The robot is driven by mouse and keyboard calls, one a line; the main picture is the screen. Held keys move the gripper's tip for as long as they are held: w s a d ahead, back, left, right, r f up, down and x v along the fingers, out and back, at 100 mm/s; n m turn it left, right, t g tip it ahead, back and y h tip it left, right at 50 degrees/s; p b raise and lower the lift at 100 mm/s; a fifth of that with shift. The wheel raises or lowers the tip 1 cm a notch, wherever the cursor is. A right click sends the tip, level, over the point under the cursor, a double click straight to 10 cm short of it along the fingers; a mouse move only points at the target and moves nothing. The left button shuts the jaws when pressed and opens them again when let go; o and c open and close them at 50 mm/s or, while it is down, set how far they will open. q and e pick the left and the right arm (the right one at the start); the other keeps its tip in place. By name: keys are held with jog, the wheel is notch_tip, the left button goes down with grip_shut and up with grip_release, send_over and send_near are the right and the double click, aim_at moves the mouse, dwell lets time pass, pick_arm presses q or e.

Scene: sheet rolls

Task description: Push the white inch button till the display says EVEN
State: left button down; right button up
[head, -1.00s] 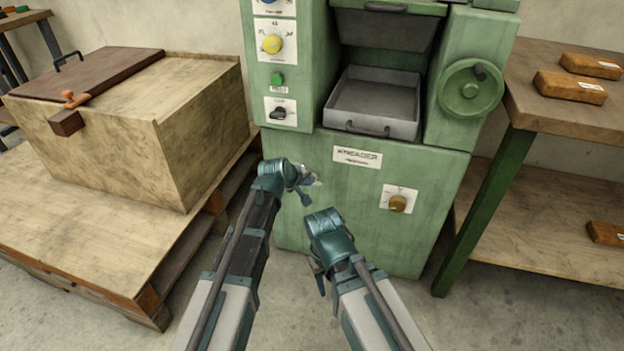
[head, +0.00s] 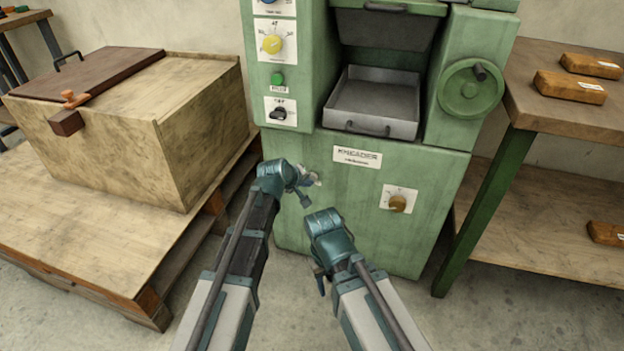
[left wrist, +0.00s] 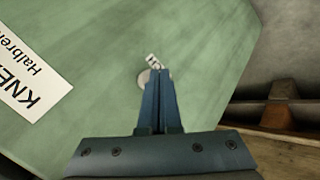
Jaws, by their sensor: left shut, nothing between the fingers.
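A pale round button (left wrist: 144,79), which looks like the white inch button, sits on the green machine front in the left wrist view. A small white label (left wrist: 152,60) is beside it. My left gripper (left wrist: 162,74) is shut and empty, its fingertips over the button and hiding part of it. I cannot tell whether they touch it. In the head view my left gripper (head: 312,182) is at the lower left of the machine front (head: 310,225) and covers the button area. My right gripper (head: 320,280) hangs low before the machine, its fingers mostly hidden. No readable display shows.
The machine carries a yellow dial (head: 272,45), a green button (head: 277,79), a brown knob (head: 397,203), a metal tray (head: 375,105) and a handwheel (head: 470,90). A wooden crate (head: 130,125) stands left on a pallet. A workbench (head: 560,120) with brown blocks is right.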

pick_arm(q)
jog(key=shift+s+a, duration=0.15)
jog(key=shift+s, duration=0.3)
jog(key=shift+s+a, duration=0.25)
jog(key=shift+s, duration=0.55)
jog(key=shift+s+a, duration=0.3)
jog(key=shift+s, duration=0.45)
jog(key=shift+s+a, duration=0.25)
jog(key=shift+s, duration=0.55)
